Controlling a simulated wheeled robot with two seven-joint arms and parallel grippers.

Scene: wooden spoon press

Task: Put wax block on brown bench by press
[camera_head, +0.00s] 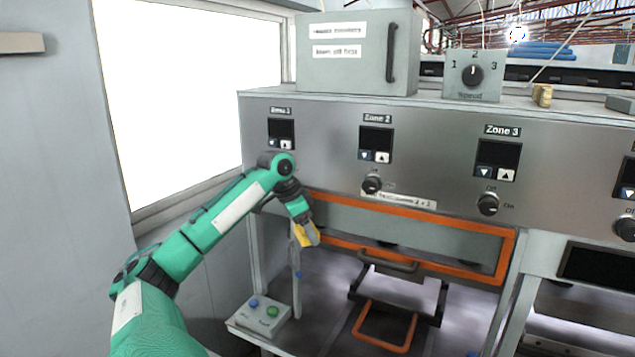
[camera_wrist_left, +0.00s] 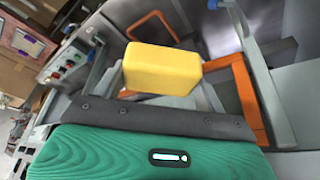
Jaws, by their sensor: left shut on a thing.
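The wax block is a yellow, rounded box (camera_head: 309,236). My left gripper (camera_head: 302,222) is shut on it and holds it in the air in front of the press (camera_head: 350,225), by the left end of its orange-framed door. No brown bench can be made out in the head view. My right gripper is not in view.
An orange loop handle (camera_head: 385,328) sticks out low in front. A grey cabinet (camera_head: 355,55) and a small tan block (camera_head: 542,95) stand on top of the press. A bright window (camera_head: 175,100) is at left.

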